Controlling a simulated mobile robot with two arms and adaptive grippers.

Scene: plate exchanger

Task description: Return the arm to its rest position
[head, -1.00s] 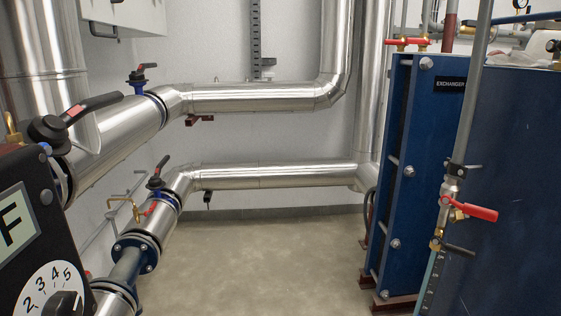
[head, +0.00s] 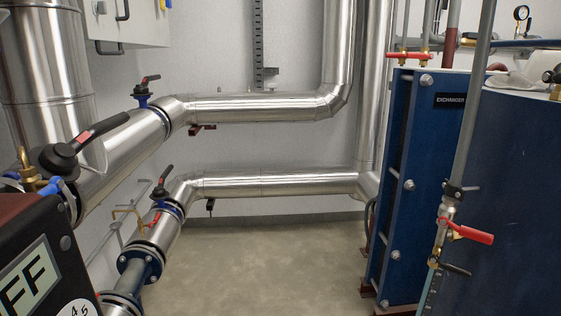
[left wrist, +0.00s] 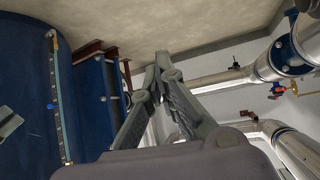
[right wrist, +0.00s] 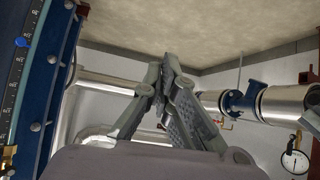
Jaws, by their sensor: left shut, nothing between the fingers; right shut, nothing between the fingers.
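My left gripper (left wrist: 162,62) shows in the left wrist view with its grey fingers meeting at the tips, shut and empty. My right gripper (right wrist: 168,62) shows in the right wrist view, also shut and empty. Neither gripper nor arm shows in the head view. Both grippers are in open air, with pipes, floor and wall behind them and nothing seen touching the fingers.
A blue plate exchanger (head: 406,180) stands at the right, with a red-handled valve (head: 468,234) on a thin pipe before it. Silver pipes (head: 265,107) with black-handled valves run along the left and back. A dark panel (head: 40,265) fills the lower left. The middle floor (head: 270,265) is clear.

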